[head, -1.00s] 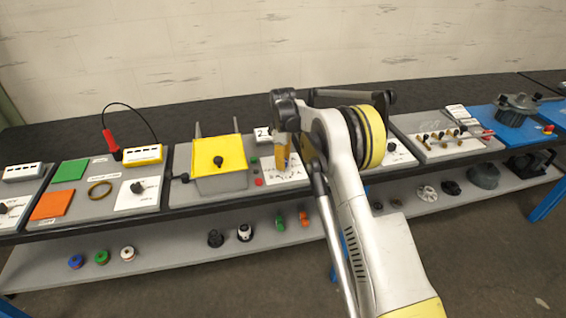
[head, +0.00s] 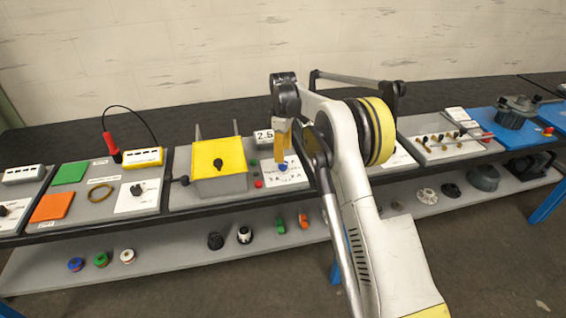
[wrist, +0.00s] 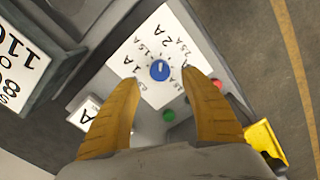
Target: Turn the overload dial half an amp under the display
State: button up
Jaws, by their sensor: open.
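The overload dial is a small blue knob (head: 283,166) on a white scale plate (head: 295,178). In the wrist view the knob (wrist: 159,70) sits amid amp markings, including 1 A, 1.5 A, 2 A and 2.5 A. A pale mark shows near its upper edge; its exact reading is unclear. The display (head: 264,136) behind the plate appears to read 2.5. My gripper (head: 281,149) is above the dial. In the wrist view its yellow fingers (wrist: 159,77) are open, one on each side of the knob, with a gap on both sides.
A yellow-topped box (head: 218,158) stands left of the dial plate. A red button (head: 258,184) and a green button (wrist: 169,115) are close beside the plate. My arm hides the panel to the right. The lower shelf holds several small parts.

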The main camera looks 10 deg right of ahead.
notch_tip(320, 180, up, 6)
jog(key=shift+r, duration=0.15)
dwell(0.3)
jog(key=s+r+m+t+b, duration=0.1)
jog(key=s+r+m+t, duration=0.15)
jog(key=s+r, duration=0.6)
jog(key=s+r+m+t, duration=0.1)
jog(key=s+r+m, duration=0.4)
jog(key=s, duration=0.6)
jog(key=s+f+m+t, duration=0.2)
jog(key=s+f, duration=0.1)
jog(key=s, duration=0.8)
jog(key=s+f+m+t, duration=0.1)
jog(key=s+f+m, duration=0.1)
jog(key=s, duration=0.9)
jog(key=shift+s+f+t+b, duration=0.2)
jog(key=shift+f+t+b, duration=0.2)
jog(key=shift+f, duration=0.35)
jog(key=shift+m, duration=0.25)
